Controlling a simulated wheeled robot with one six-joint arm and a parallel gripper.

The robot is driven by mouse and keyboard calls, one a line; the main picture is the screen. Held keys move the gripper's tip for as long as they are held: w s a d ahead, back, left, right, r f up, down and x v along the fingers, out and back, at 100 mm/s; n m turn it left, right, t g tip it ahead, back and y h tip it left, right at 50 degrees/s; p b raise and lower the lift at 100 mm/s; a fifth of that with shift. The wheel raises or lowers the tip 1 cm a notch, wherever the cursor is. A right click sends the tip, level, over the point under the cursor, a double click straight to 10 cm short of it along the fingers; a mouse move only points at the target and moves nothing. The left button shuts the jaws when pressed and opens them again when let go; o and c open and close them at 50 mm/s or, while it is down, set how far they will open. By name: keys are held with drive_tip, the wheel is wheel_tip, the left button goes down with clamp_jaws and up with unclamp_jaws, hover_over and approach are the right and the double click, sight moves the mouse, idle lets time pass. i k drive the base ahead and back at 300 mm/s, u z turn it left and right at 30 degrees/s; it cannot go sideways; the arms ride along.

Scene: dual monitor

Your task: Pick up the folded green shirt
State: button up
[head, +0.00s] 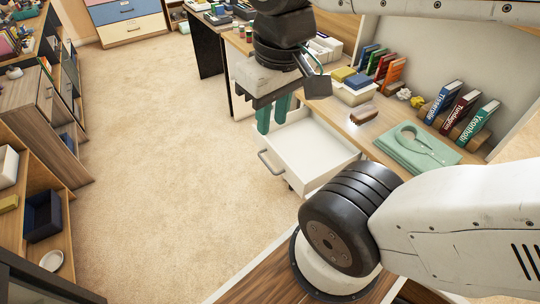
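The folded green shirt (396,155) lies flat on the wooden desk at the right, with a ring-like collar shape on top. My arm's white and black link covers the desk just in front of it. My gripper (273,114) hangs left of the shirt in the picture, near the open white drawer. Its two teal fingers are apart with a gap between them, and nothing shows in it. The gripper is well away from the shirt.
The white drawer (318,150) stands pulled out below the desk. A brown object (364,113), a white box (354,92) and upright books (443,101) stand near the shirt. Carpet (170,150) at the left is clear, with shelves (38,210) along its far left.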

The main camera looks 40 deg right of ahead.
sight(414, 148)
drive_tip(key=k, duration=1)
drive_tip(key=u, duration=1)
drive_tip(key=i, duration=0.9)
drive_tip(key=z, duration=3.15)
drive_tip(key=i, duration=0.5)
